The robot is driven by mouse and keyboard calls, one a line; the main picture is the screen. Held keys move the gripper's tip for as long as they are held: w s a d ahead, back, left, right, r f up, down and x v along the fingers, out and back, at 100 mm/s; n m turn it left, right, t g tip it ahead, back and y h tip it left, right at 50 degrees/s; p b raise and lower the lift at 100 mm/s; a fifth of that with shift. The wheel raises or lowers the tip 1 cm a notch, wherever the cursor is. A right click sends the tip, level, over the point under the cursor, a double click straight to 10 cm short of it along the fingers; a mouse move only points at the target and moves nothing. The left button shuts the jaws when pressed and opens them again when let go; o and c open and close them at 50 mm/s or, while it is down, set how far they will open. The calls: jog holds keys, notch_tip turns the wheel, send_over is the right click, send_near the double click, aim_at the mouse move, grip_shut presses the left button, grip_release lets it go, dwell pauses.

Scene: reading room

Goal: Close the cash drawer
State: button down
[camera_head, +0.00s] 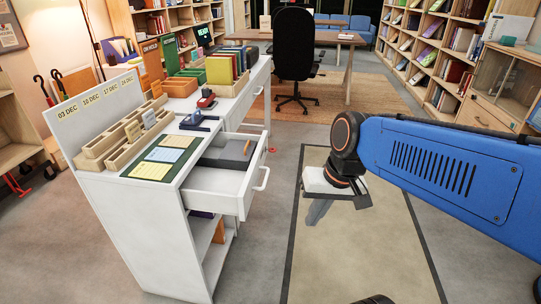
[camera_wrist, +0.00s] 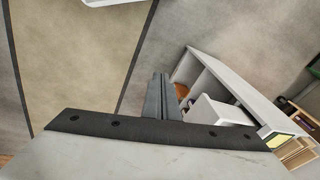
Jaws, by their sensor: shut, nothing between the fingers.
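The cash drawer (camera_head: 215,180) is white and stands pulled out of the right side of the white desk (camera_head: 150,225). Its bar handle (camera_head: 262,179) faces right, and a dark grey item (camera_head: 228,155) lies inside it. In the wrist view a white box shape beside the desk appears to be the drawer (camera_wrist: 213,113). My gripper (camera_head: 318,213) points down, to the right of the drawer and apart from it, over the beige mat. In the wrist view its grey fingers (camera_wrist: 160,80) are together, with nothing between them.
The desktop holds wooden card trays (camera_head: 122,138), a red stamp (camera_head: 206,98) and upright books (camera_head: 222,69). A black office chair (camera_head: 294,50) stands behind. Bookshelves (camera_head: 440,55) line the back right. The floor mat (camera_head: 355,255) right of the desk is clear.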

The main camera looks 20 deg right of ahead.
jog(key=w+a+f+m+g+y, duration=0.2)
jog(key=w+a+m+g+y, duration=0.1)
jog(key=w+m+y, duration=0.3)
jog(key=m+t+y, duration=0.8)
jog(key=m+t, duration=0.2)
jog(key=m, duration=0.5)
send_near(262, 151)
jog(key=x, duration=0.6)
jog(key=shift+w+f, duration=0.1)
jog(key=shift+w, duration=0.25)
jog(key=x, duration=1.9)
jog(key=shift+s+a+f, duration=0.1)
jog(key=shift+s+f, duration=0.05)
jog(key=shift+f, duration=0.15)
jog(key=shift+w+a, duration=0.25)
jog(key=shift+a, duration=0.1)
jog(key=shift+r, duration=0.15)
